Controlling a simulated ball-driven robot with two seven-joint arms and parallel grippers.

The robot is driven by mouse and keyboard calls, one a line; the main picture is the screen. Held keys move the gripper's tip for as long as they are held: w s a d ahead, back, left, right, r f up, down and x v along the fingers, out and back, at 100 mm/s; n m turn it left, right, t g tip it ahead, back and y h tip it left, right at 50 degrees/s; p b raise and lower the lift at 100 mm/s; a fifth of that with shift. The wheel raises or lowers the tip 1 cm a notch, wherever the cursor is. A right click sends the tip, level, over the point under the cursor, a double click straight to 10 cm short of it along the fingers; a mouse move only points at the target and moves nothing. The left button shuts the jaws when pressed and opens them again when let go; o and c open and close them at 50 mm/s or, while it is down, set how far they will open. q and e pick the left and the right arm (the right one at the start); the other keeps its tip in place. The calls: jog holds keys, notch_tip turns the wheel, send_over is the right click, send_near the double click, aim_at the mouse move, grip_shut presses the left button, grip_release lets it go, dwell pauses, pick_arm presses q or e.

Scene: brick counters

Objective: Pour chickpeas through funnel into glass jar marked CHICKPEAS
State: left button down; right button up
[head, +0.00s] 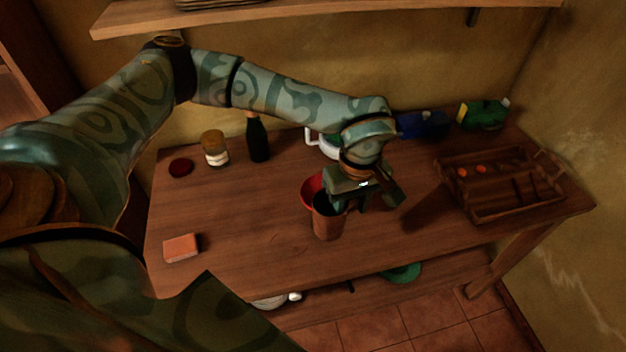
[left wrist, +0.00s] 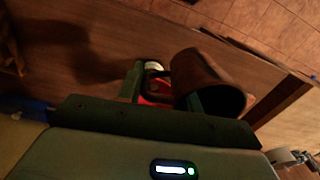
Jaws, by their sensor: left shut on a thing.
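A brown cup (head: 327,222) is near the front middle of the counter, about upright; it also shows in the left wrist view (left wrist: 205,75). My left gripper (head: 338,203) is shut on the cup at its rim. I cannot tell whether the cup touches the counter, and its inside is dark, so no chickpeas show. A red funnel-like piece (head: 311,188) is just behind the cup, partly hidden; red also shows between the fingers in the left wrist view (left wrist: 154,90). A glass jar (head: 216,150) with a pale label stands at the back left; its lettering is unreadable. My right gripper is not in view.
A dark bottle (head: 258,139) and a red disc (head: 180,168) flank the jar. A white-handled vessel (head: 312,137) is behind my arm. An orange block (head: 181,248) lies front left. A wooden tray (head: 480,212) stands right, blue and green packages (head: 484,114) behind it.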

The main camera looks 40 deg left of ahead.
pick_arm(q)
jog(key=w+f+m+p, duration=0.3)
jog(key=m+p, duration=0.7)
jog(key=m, duration=0.5)
jog(key=w+a+f+m+p, duration=0.1)
jog(key=w+f+m+p, duration=0.2)
jog(key=m+p, duration=0.7)
jog(key=m, duration=0.6)
jog(key=shift+f+m, duration=0.15)
jog(key=shift+m, duration=0.15)
jog(key=shift+a, duration=0.1)
